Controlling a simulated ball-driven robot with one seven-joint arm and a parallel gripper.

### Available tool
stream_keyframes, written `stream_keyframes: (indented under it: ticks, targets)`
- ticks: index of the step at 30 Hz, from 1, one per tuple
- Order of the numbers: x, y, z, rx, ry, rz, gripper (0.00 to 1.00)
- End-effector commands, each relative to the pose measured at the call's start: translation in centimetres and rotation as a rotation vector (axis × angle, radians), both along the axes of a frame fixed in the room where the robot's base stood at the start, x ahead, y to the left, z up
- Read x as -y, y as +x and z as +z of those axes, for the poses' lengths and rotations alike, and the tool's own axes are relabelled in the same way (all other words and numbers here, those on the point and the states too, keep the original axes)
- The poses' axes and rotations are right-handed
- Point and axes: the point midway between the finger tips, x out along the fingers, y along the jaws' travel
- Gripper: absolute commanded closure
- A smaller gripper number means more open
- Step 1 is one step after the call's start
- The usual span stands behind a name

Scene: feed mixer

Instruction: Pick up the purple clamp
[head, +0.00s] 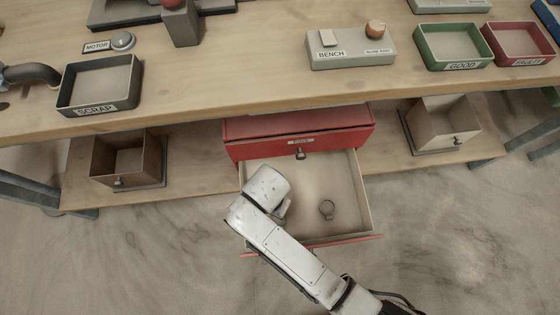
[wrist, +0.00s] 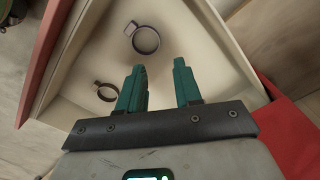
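Two ring-shaped clamps lie apart on the floor of the open drawer (wrist: 85,50). In the wrist view, the greyish-purple clamp (wrist: 143,38) lies beyond my fingertips. A smaller brownish clamp (wrist: 106,92) lies left of my left finger. The head view shows one dark clamp (head: 326,208) on the drawer floor, right of my gripper; the other seems hidden behind my arm. My gripper (wrist: 160,70) is open and empty, its two green fingers apart over the drawer. In the head view, my wrist mostly hides it.
The drawer's pale walls (head: 363,190) and red front (head: 345,240) surround the clamps. The red cabinet (head: 300,130) stands behind, under the wooden bench (head: 210,95). A brown open bin (head: 128,158) and a beige one (head: 440,125) stand on the lower shelf.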

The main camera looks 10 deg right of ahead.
Motion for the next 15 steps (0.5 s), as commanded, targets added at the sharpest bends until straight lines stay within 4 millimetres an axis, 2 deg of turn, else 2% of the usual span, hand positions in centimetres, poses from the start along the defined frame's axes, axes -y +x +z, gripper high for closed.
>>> stream_keyframes:
  ticks: [6,15]
  targets:
    - [-0.1,-0.1,-3.6,-0.002,-0.003,-0.004,0.66]
    - [0.0,-0.2,-6.0,-0.002,-0.001,-0.004,0.66]
